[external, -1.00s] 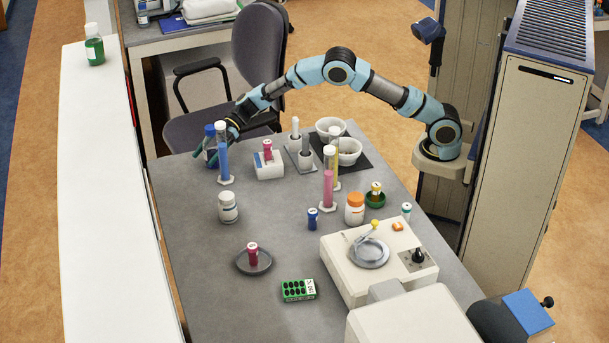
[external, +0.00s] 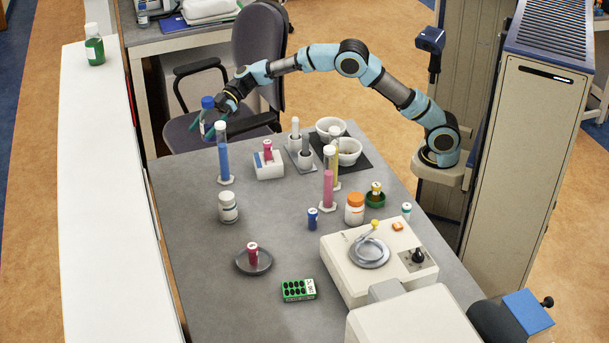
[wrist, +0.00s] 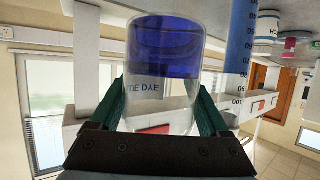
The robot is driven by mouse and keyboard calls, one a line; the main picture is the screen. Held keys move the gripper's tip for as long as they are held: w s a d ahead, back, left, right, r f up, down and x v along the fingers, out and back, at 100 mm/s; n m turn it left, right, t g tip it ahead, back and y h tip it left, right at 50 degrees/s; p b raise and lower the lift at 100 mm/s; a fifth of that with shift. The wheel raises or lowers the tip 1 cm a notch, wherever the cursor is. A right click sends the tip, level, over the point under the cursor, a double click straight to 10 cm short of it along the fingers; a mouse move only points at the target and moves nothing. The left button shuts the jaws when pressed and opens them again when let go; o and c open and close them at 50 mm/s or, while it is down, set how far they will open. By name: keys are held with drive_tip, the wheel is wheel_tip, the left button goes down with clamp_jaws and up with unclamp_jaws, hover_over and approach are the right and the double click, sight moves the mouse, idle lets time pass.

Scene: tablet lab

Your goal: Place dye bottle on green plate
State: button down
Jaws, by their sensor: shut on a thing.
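A small round green dish (external: 383,201) at the right of the table is the green plate-like thing in view. A small brown bottle (external: 375,190) with a yellow cap stands in it.
The blue cylinder (external: 223,158) is close in front of my gripper. Pink (external: 328,189) and yellow cylinders, an orange-capped jar (external: 355,209), a blue vial (external: 312,219) and a white scale (external: 378,270) surround the green dish. A grey plate (external: 266,268) holds a red vial. The left middle table is mostly clear.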

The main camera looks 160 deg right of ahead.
wheel_tip(320, 180, up, 13)
drive_tip(key=shift+f, duration=0.15)
drive_tip(key=w+a+n+y+p, duration=0.1)
drive_tip(key=w+a+n+y, duration=0.2)
drive_tip(key=w+a, duration=0.85)
drive_tip(key=n+g+y+p, duration=0.3)
drive_tip(key=n+y+p, duration=0.2)
drive_tip(key=n+y, duration=0.45)
hover_over(313, 292)
drive_tip(key=shift+m, duration=0.45)
wheel_tip(313, 292, down, 17)
drive_tip(key=shift+r, duration=0.2)
drive_tip(key=shift+f+p, duration=0.85)
drive_tip(key=shift+f, duration=1.3)
